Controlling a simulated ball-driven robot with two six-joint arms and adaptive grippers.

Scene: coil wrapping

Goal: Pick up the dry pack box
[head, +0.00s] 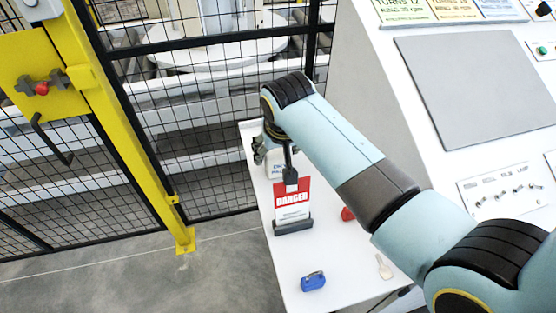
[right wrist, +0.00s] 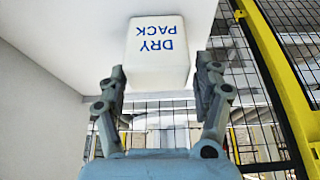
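The dry pack box (right wrist: 157,48) is a white block with blue "DRY PACK" lettering, upside down in the right wrist view. In the head view the box (head: 277,170) stands at the far end of the white table, partly hidden by my right arm and the danger sign. My right gripper (right wrist: 161,68) is open, with its fingers on either side of the box's near end; a gap shows at the right finger. In the head view this gripper (head: 261,152) is mostly hidden behind my wrist. My left gripper is not in view.
A red-and-white danger sign (head: 292,203) stands in a dark holder just in front of the box. A blue padlock (head: 313,281), a red object (head: 347,214) and a pale tag (head: 384,267) lie nearer. A mesh fence (head: 205,130) is left; a white console (head: 375,110) is right.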

